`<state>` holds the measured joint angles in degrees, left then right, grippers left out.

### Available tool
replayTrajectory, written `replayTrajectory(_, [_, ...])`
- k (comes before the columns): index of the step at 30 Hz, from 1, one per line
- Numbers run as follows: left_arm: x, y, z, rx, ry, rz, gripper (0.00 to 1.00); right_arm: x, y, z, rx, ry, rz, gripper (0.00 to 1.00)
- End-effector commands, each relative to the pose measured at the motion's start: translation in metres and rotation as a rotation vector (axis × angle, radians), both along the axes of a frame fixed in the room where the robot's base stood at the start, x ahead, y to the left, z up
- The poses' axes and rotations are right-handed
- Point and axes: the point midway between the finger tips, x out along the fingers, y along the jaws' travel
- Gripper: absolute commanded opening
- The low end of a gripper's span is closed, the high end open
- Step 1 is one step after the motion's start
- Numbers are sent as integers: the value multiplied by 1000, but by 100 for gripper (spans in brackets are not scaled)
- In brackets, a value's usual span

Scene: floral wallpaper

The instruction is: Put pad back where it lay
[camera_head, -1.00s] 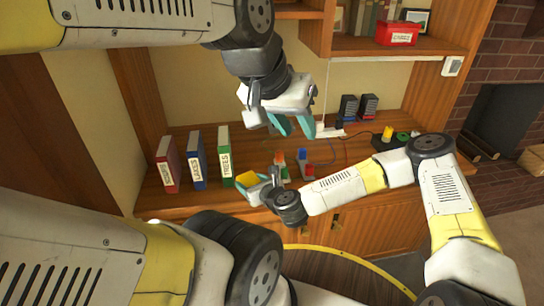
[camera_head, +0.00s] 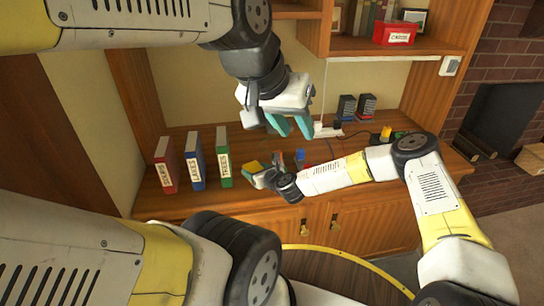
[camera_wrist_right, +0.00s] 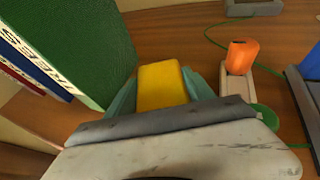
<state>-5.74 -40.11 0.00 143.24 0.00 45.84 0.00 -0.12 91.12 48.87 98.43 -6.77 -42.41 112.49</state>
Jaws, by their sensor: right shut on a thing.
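A yellow pad (camera_head: 253,167) is in my right gripper (camera_head: 261,176), low over the wooden desk top and just right of the green book. In the right wrist view the pad (camera_wrist_right: 162,86) stands between the teal fingers (camera_wrist_right: 163,95), which are shut on it. Whether its lower end touches the desk is hidden. My left gripper (camera_head: 291,127) hangs higher, above the desk, with its teal fingers apart and nothing between them.
Red (camera_head: 165,165), blue (camera_head: 194,161) and green (camera_head: 223,157) books stand upright left of the pad. An orange-topped object (camera_wrist_right: 241,57) on a light base stands close right of it, with a green cord nearby. A blue block (camera_head: 299,158) is further right. Dark boxes (camera_head: 347,108) stand behind.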

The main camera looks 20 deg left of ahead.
Motion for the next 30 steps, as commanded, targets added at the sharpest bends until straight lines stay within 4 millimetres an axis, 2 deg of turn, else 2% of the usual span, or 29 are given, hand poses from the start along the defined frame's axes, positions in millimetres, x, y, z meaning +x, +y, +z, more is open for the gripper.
replayTrajectory(7, [0, 0, 0, 0, 0, 0, 36, 0, 0, -1, 1, 0, -1, 17])
replayTrajectory(8, [0, 0, 0, 0, 0, 0, 36, 0, 0, -2, 1, 1, 0, 64])
replayTrajectory(11, [0, 0, 0, 0, 0, 0, 36, 0, 0, -2, 1, 0, 0, 83])
replayTrajectory(23, [0, 0, 0, 0, 0, 0, 36, -1, -2, 2, 1, -1, -1, 83])
replayTrajectory(30, [0, 0, 0, 0, 0, 0, 36, -23, -34, 18, 2, 2, -1, 83])
